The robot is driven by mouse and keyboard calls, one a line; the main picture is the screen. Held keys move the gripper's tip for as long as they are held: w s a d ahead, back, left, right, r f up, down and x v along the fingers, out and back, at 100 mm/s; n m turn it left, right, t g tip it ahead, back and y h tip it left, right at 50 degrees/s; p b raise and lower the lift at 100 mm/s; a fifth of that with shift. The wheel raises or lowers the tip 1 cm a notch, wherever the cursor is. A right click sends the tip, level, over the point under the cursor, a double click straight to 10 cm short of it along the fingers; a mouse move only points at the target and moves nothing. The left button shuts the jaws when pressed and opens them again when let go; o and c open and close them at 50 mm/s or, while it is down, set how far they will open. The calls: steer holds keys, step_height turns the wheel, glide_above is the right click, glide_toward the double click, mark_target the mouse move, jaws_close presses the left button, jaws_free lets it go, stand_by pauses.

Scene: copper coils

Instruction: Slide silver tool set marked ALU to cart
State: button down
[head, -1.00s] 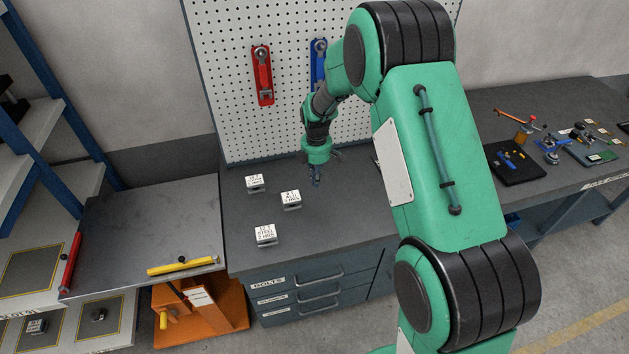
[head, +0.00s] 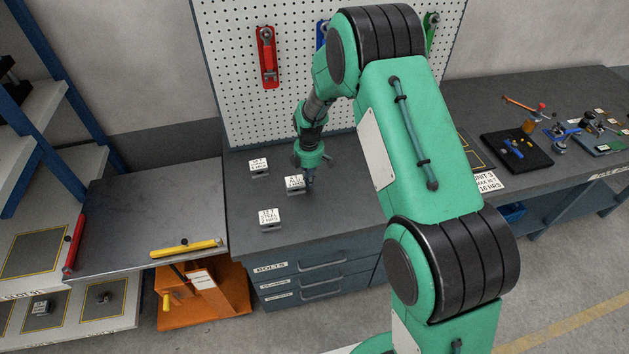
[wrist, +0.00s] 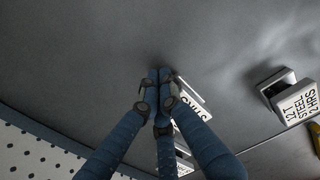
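The middle silver block (head: 293,184) on the workbench has a white label that seems to read ALU, though my gripper partly covers it. My gripper (head: 309,182) is low over the bench, just right of this block. In the wrist view my gripper's blue fingers (wrist: 158,88) are drawn together with nothing visible between them. The block's label (wrist: 193,113) shows close to their right, partly hidden; I cannot tell if they touch. The cart (head: 140,225) has a bare grey top and an orange base, left of the bench.
A silver block marked steel (head: 270,219) sits nearer the front edge, and it shows in the wrist view (wrist: 283,92). Another labelled block (head: 259,168) sits behind. A yellow bar (head: 185,248) and a red bar (head: 74,243) edge the cart top. A pegboard (head: 290,90) stands behind.

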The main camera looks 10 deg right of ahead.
steer(key=shift+a, duration=0.15)
steer(key=a, duration=1.7)
steer(key=w+a, duration=0.1)
steer(key=a, duration=1.6)
steer(key=w+a, duration=0.1)
steer(key=a, duration=1.7)
steer(key=shift+w+p, duration=0.2)
steer(key=shift+p, duration=0.1)
steer(key=shift+d, duration=0.15)
steer(key=shift+d, duration=0.2)
steer(key=shift+d, duration=0.6)
steer(key=shift+s+d, duration=0.1)
steer(key=shift+d, duration=1)
step_height(320, 180, up, 10)
steer(key=p, duration=0.1)
steer(key=shift+s+d, duration=0.1)
